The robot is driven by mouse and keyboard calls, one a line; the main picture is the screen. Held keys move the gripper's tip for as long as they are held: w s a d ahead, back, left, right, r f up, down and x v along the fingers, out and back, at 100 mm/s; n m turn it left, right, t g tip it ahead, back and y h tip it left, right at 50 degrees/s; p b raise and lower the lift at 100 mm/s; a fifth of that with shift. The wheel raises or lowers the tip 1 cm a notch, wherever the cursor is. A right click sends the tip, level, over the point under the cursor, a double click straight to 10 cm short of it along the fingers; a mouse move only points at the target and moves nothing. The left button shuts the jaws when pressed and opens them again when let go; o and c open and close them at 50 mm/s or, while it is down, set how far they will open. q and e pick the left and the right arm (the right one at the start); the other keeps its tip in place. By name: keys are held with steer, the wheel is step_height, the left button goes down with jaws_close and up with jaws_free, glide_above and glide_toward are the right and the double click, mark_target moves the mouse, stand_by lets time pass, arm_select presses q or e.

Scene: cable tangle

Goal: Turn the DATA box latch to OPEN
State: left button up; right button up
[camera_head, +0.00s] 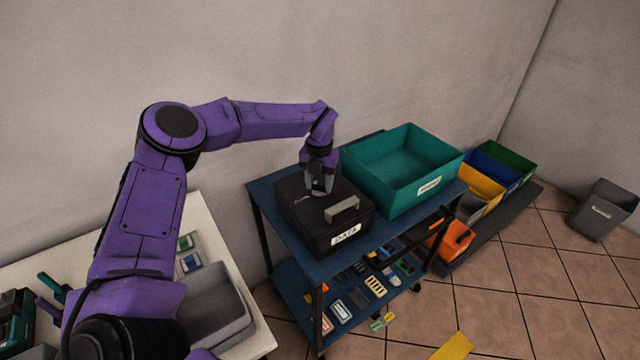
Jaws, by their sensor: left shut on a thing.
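The black DATA box (300,225) sits on the left part of the blue cart's top shelf, its white DATA label facing the front. A light grey bar handle (342,209) is on its lid. My left gripper (321,190) points down at the lid, behind and left of the bar handle, and is shut on a small part there. The fingers hide most of that part, so I cannot read the latch's position. A small light piece (302,198) shows on the lid just left of the fingers. My right gripper is not in view.
A teal open bin (400,170) stands right of the box on the blue cart (262,207). The lower shelf holds several small cartridges. Coloured bins (500,165) stand on the right. A white table (215,235) with a grey tray (215,300) is at left.

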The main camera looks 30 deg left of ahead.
mark_target(319, 185)
arm_select(q)
steer(key=m, duration=0.3)
steer(key=shift+a+m, duration=0.1)
steer(key=shift+m, duration=2.1)
steer(key=o, duration=1.1)
steer(key=shift+c, duration=0.2)
step_height(319, 185, up, 11)
steer(key=b, duration=0.2)
steer(key=shift+f, duration=0.2)
